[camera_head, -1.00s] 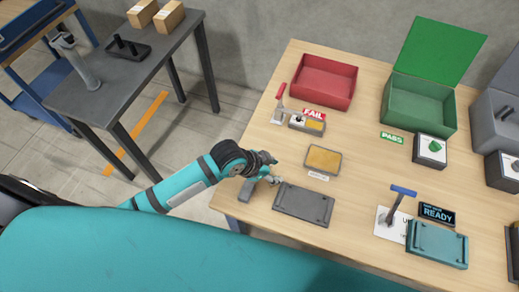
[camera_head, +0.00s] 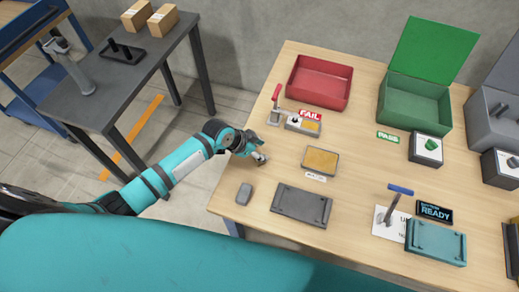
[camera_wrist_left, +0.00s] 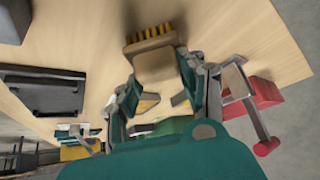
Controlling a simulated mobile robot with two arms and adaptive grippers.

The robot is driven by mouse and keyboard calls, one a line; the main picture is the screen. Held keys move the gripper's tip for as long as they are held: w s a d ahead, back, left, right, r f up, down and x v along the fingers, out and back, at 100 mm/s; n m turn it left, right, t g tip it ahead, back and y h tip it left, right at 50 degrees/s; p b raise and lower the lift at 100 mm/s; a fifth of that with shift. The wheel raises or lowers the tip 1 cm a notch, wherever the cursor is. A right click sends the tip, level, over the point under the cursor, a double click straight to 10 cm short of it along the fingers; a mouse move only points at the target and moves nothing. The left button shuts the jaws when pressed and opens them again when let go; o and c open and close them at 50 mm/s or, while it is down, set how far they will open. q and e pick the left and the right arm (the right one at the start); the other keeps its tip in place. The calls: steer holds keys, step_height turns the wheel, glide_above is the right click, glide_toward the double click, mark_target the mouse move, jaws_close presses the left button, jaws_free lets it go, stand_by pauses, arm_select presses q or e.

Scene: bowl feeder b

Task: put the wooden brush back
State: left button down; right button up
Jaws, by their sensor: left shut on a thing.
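The wooden brush (camera_wrist_left: 155,62) has a tan block with a row of yellow bristles (camera_wrist_left: 150,33). My left gripper (camera_wrist_left: 160,88) is shut on it in the left wrist view, with the bristles pointing away from the gripper. In the head view my left gripper (camera_head: 257,154) is over the table's left part, left of the tan-topped tray (camera_head: 320,161). Only a small pale bit of the brush shows at its fingertips there. I cannot tell whether the brush touches the table. My right gripper is not in view.
A small grey block (camera_head: 244,194) lies near the table's left edge. A dark plate (camera_head: 302,205) lies right of it. A red-handled clamp (camera_head: 274,114) stands behind the gripper, with a red bin (camera_head: 319,83) farther back. Bare table lies between block and tray.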

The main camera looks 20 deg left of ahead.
arm_select(q)
steer(key=shift+f, duration=0.1)
steer(key=c, duration=0.7)
jaws_free()
steer(key=shift+c, duration=0.2)
steer(key=p+v, duration=0.1)
steer(key=v, duration=1.1)
steer(key=shift+s, duration=0.1)
